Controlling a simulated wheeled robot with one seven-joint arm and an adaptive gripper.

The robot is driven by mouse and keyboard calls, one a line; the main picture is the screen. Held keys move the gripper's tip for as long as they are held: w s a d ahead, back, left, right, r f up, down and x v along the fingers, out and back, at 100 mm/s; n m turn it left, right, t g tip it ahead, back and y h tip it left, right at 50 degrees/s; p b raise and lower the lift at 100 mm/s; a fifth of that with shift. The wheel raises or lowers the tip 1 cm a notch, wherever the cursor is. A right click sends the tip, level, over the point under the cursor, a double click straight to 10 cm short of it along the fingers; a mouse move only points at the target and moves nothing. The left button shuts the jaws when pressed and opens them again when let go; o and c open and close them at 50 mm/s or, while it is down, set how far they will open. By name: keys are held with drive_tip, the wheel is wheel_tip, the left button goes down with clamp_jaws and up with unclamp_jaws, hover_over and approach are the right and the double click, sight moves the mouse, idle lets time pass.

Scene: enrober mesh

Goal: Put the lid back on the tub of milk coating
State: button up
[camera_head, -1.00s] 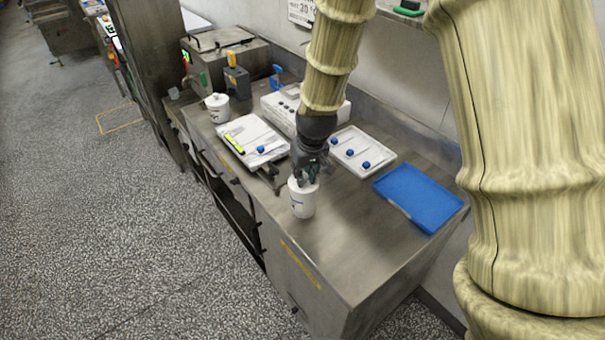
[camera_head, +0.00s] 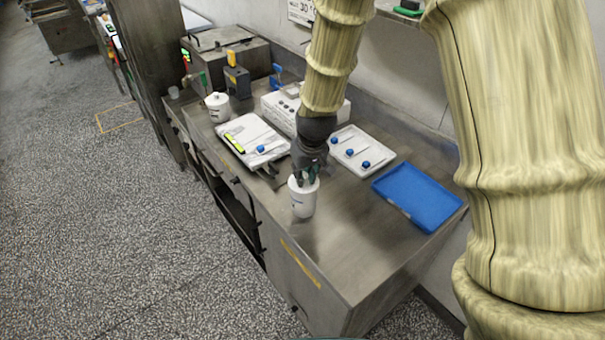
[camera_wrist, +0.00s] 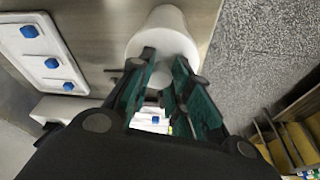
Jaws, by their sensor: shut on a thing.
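A white tub (camera_head: 302,203) stands upright on the steel bench near its front edge, and it also shows in the wrist view (camera_wrist: 166,17). My gripper (camera_head: 307,178) points down over the tub's top. In the wrist view my gripper (camera_wrist: 160,78) has its green-padded fingers closed on the small knob of a white round lid (camera_wrist: 160,48). The lid lies over the tub's mouth and looks roughly level. The fingers hide part of it, and I cannot tell whether it is fully seated. The tub's label is too small to read.
A second white tub (camera_head: 217,108) with a knobbed lid stands at the far left of the bench. A blue tray (camera_head: 418,196) lies to the right. A white tray (camera_head: 362,152) with blue-headed tools and a white board (camera_head: 252,140) lie behind. Bare steel is free right of the tub.

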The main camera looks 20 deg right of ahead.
drive_tip(key=o, duration=0.9)
drive_tip(key=shift+o, duration=0.6)
drive_tip(key=o, duration=0.4)
drive_tip(key=shift+w+r, duration=0.1)
drive_tip(key=shift+r+p, duration=2.75)
drive_tip(key=shift+r, duration=0.7)
drive_tip(key=shift+c, duration=0.2)
